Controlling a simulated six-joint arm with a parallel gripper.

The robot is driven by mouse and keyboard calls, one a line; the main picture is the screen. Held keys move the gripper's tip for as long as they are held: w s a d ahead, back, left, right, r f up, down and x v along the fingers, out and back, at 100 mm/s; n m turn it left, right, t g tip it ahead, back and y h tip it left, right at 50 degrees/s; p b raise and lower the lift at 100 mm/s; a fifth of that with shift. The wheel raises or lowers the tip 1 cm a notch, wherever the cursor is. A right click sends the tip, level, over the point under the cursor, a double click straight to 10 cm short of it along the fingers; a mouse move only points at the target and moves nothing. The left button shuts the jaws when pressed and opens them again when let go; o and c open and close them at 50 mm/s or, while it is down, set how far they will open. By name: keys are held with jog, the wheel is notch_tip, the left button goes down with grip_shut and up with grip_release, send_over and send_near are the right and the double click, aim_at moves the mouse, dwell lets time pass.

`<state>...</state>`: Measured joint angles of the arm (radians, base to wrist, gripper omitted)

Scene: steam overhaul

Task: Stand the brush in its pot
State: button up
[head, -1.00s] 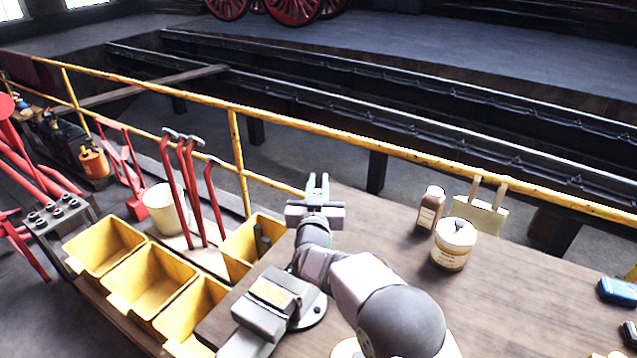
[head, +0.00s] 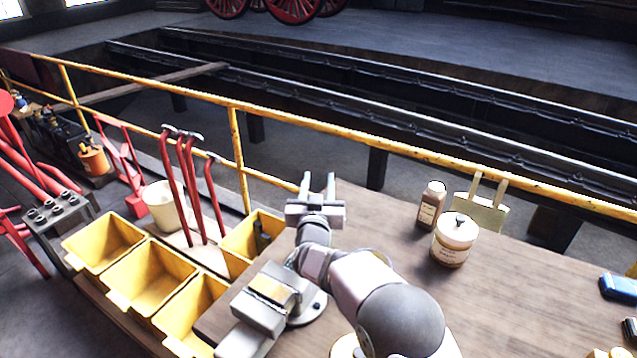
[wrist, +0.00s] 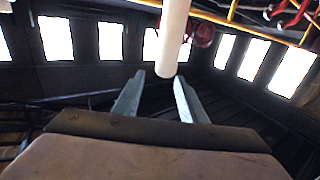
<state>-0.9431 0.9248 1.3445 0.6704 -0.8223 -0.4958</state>
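My gripper (head: 318,184) is above the far left part of the bench, with its two fingers spread apart and pointing away from the head camera. No held object shows between them in the head view. In the wrist view the fingers (wrist: 155,98) are also apart. A pale cylinder (wrist: 172,38) comes down from the top edge there and ends near the fingertips; I cannot tell what it is or how far off. A cream labelled pot (head: 454,243) with a dark knob on top stands on the bench, right of my gripper. I cannot identify a brush for certain.
A brown bottle (head: 431,205) stands behind the pot, beside a pale holder (head: 481,215) with two upright pieces. A vise (head: 265,300) sits near my arm. Yellow bins (head: 150,278) stand at left, and a yellow rail (head: 390,150) runs behind. The bench's middle right is clear.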

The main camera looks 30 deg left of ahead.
jog(key=shift+r, duration=0.1)
notch_tip(320, 180, up, 10)
jog(key=b, duration=0.1)
jog(key=shift+b, duration=0.4)
dwell(0.9)
